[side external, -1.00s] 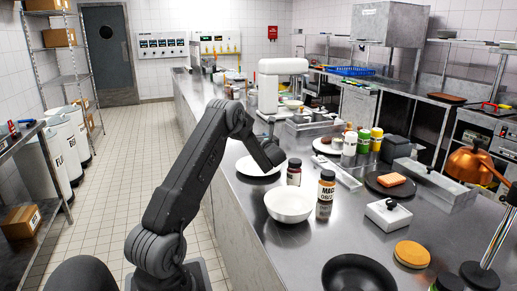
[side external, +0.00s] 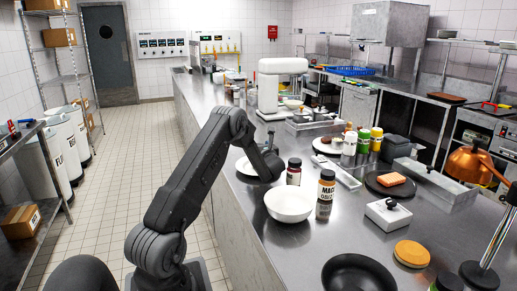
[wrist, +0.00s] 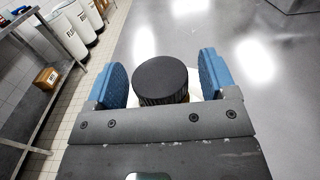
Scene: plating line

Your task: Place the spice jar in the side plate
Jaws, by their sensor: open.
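The white side plate (side external: 243,168) lies on the steel counter in the side view, partly hidden by my gripper. My gripper (side external: 267,172) is low at the plate's right part, pointing down. In the wrist view my gripper (wrist: 160,82) is open, with a blue finger on each side of a round black-lidded jar (wrist: 160,78). Gaps show beside the lid. White shows just below and beside the jar; I cannot tell whether the jar touches the plate. That jar is not distinct in the side view. A dark-lidded jar (side external: 293,171) stands just right of my gripper.
A white bowl (side external: 289,206) and a taller labelled jar (side external: 326,187) stand close in front and to the right. A dark plate with an orange block (side external: 391,179) is farther right. The counter's left edge drops to the floor.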

